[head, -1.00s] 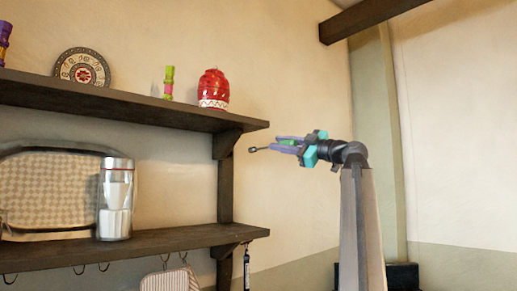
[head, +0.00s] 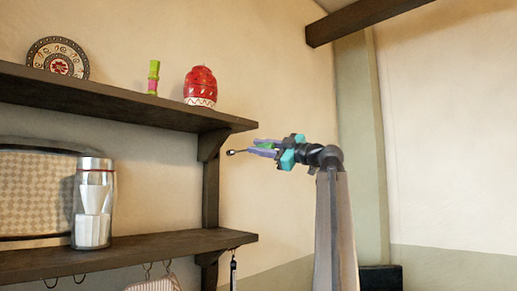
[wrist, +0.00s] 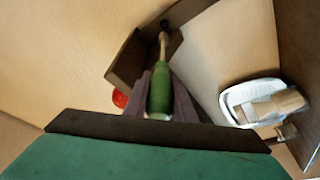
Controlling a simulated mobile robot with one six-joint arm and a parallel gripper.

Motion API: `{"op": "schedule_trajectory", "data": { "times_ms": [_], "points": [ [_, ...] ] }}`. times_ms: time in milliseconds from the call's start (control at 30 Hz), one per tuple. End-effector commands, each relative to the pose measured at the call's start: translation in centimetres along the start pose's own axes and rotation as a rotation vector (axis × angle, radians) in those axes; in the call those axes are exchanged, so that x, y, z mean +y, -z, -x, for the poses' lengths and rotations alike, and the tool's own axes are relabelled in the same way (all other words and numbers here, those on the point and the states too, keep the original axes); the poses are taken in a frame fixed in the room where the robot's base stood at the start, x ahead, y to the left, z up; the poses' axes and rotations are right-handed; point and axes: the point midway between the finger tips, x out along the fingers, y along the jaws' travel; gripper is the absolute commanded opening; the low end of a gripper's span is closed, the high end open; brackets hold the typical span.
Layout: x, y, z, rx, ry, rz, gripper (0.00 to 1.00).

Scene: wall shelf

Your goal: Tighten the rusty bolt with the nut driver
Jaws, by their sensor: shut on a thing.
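My gripper (head: 262,148) is shut on the nut driver's green handle (wrist: 160,95); the handle also shows between the fingers in the head view (head: 267,146). The driver's thin metal shaft and dark socket tip (head: 231,152) point left, toward the upright post (head: 211,188) under the upper shelf's right end. In the head view the tip appears just right of the post; I cannot tell the gap in depth. In the wrist view the tip lies over the dark wooden bracket (wrist: 130,58). I cannot make out the rusty bolt in either view.
The upper shelf (head: 110,97) holds a plate (head: 58,58), a pink-green item (head: 154,77) and a red jar (head: 200,86). The lower shelf (head: 130,248) holds a glass jar (head: 92,205) and a tray (head: 30,195). Hooks hang below. Wall right of the shelves is bare.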

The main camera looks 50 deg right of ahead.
Motion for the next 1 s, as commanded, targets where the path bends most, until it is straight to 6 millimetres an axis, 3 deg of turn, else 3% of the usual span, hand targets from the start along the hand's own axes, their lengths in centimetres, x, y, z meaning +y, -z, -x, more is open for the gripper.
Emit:
{"op": "schedule_trajectory", "data": {
  "times_ms": [300, 1000],
  "points": [
    [-0.1, -0.1, 0.1, 0.001, 0.0, 0.001, 0.0],
    [0.0, -0.7, -2.7, 0.002, 0.001, 0.0, 0.0]
  ]
}}
